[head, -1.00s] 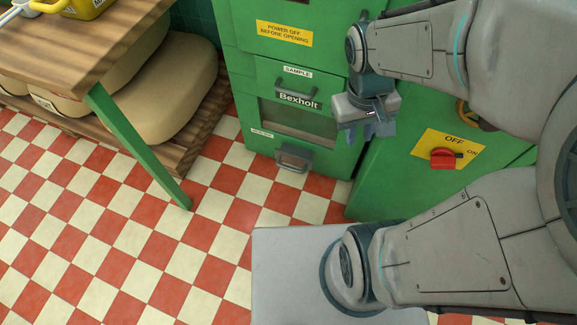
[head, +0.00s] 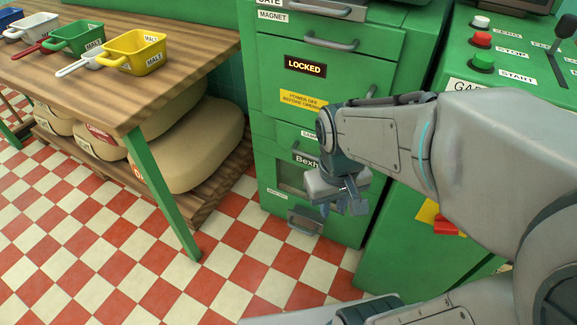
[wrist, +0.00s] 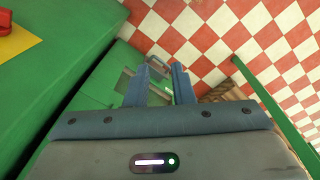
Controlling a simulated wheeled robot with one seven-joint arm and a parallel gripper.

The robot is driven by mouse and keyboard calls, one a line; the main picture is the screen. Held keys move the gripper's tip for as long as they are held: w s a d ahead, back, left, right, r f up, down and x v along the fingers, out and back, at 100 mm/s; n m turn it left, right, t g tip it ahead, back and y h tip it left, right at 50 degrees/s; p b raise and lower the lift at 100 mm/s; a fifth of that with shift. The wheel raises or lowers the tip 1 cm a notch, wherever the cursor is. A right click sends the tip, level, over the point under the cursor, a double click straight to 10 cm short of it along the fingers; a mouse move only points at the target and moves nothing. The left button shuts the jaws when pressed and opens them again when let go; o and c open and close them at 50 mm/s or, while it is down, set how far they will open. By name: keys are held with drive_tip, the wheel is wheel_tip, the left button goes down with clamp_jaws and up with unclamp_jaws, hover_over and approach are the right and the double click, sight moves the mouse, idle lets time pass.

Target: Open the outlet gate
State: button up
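I cannot tell from the labels which part is the outlet gate. My gripper (head: 343,206) hangs in front of the lower cabinet, up and right of the low handle, and partly covers the front. In the wrist view its two blue fingers (wrist: 160,84) are apart with nothing held between them.
A control box (head: 490,85) with buttons and a lever stands right. A wooden table (head: 120,85) with scoops and sacks beneath is left. Checkered floor (head: 90,255) is clear between.

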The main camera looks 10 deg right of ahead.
drive_tip(key=w+a+f+n+h, duration=0.1)
drive_tip(key=w+f+n+h, duration=0.25)
drive_tip(key=f+n, duration=0.35)
drive_tip(key=w+a+f+n+h+b, duration=0.1)
drive_tip(key=w+a+f+n+h, duration=0.15)
drive_tip(key=w+f+n, duration=0.4)
drive_tip(key=w+f+n+h, duration=0.3)
drive_tip(key=f+n, duration=0.2)
drive_tip(key=f, duration=0.4)
drive_tip(key=n+t+b, duration=0.5)
drive_tip(key=n+t, duration=0.7)
drive_tip(key=n, duration=1.5)
approach(300, 228)
drive_tip(key=x, duration=1)
drive_tip(key=shift+f, duration=0.4)
clamp_jaws()
